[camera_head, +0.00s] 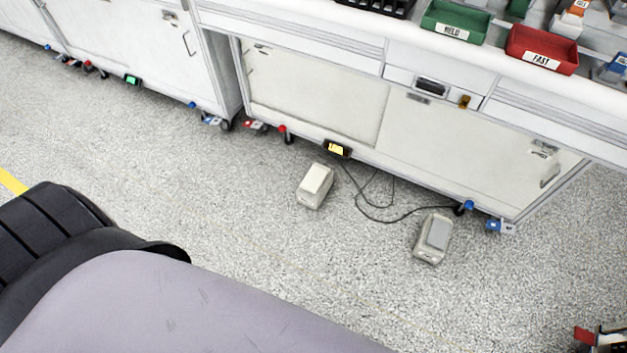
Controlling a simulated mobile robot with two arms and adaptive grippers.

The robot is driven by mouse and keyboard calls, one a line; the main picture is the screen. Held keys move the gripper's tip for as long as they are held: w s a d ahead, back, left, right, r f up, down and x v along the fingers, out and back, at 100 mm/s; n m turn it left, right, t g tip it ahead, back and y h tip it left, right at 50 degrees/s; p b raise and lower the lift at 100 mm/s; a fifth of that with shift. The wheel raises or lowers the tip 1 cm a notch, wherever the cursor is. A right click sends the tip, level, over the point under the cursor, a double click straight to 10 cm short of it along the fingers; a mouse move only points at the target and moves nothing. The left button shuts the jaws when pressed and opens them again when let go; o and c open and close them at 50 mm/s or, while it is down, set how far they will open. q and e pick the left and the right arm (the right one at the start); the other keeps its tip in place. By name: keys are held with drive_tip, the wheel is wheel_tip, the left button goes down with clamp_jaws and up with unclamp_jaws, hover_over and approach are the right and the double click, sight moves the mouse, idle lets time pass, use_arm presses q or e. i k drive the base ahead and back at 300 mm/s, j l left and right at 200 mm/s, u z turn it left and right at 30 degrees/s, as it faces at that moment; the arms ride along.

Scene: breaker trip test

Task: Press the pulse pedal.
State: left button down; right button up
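Two small beige foot pedals stand on the speckled floor in front of the workbench. The left pedal (315,186) has a pale cream top. The right pedal (434,238) has a greyer top plate and stands nearer to me. I see no readable label on either, so I cannot tell which is the pulse pedal. Dark cables (385,220) lie on the floor between the pedals and the bench, and one runs to the right pedal.
The white workbench (310,100) stands behind the pedals, with a small yellow-lit display (337,149) at its lower edge. Green bins (455,20) and a red bin (541,50) sit on top. Casters line its bottom.

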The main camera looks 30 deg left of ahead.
sight(312, 182)
drive_tip(key=i+j, duration=1.15)
drive_tip(key=i, duration=0.15)
drive_tip(key=u, duration=0.05)
